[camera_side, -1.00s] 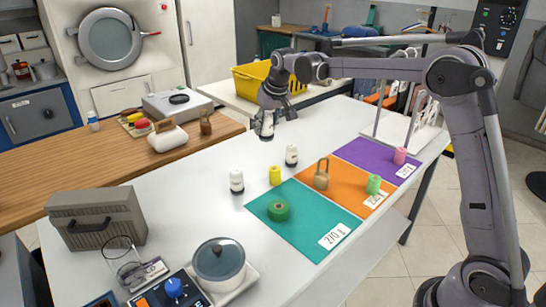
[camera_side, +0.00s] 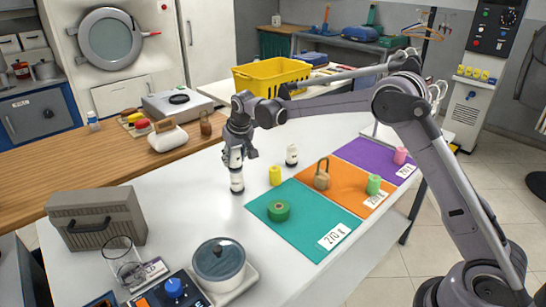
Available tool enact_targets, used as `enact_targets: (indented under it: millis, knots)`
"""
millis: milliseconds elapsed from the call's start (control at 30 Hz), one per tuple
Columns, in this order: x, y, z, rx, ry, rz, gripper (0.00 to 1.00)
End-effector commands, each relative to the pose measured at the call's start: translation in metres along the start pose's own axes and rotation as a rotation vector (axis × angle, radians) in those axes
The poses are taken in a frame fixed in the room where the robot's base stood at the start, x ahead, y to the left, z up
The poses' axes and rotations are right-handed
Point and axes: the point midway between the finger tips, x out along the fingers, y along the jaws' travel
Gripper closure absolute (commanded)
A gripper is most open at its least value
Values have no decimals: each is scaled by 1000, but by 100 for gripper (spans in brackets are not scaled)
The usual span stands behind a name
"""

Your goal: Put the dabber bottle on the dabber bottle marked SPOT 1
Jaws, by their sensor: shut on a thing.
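My gripper (camera_side: 236,150) is shut on a white dabber bottle (camera_side: 236,158) and points down. The held bottle is upright, its upper part hidden by the fingers. Directly under it in the picture, a second white dabber bottle with a dark band (camera_side: 237,183) stands upright on the white table. The two look lined up one over the other; I cannot tell whether they touch. A third white bottle with a dark band (camera_side: 291,156) stands to the right, apart from them. The lettering on the bottles is too small to read, so I cannot tell which is SPOT 1.
A yellow spool (camera_side: 275,176) stands close on the right. A green tape roll (camera_side: 279,211) lies on the teal mat (camera_side: 312,235). A padlock (camera_side: 322,175) stands on the orange mat. A lidded pot (camera_side: 219,262) and grey box (camera_side: 97,220) are nearer. The table left of the bottles is clear.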

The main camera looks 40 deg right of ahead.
Motion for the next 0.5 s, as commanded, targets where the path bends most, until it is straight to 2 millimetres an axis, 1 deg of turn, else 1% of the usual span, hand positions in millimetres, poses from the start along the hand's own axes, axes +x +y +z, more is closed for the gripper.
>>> enact_targets:
  millis: [400,433,467,500]
  knots:
    - [5,0,2,0,0,0,97]
    - [5,0,2,0,0,0,53]
    - [5,0,2,0,0,0,45]
    - [5,0,2,0,0,0,39]
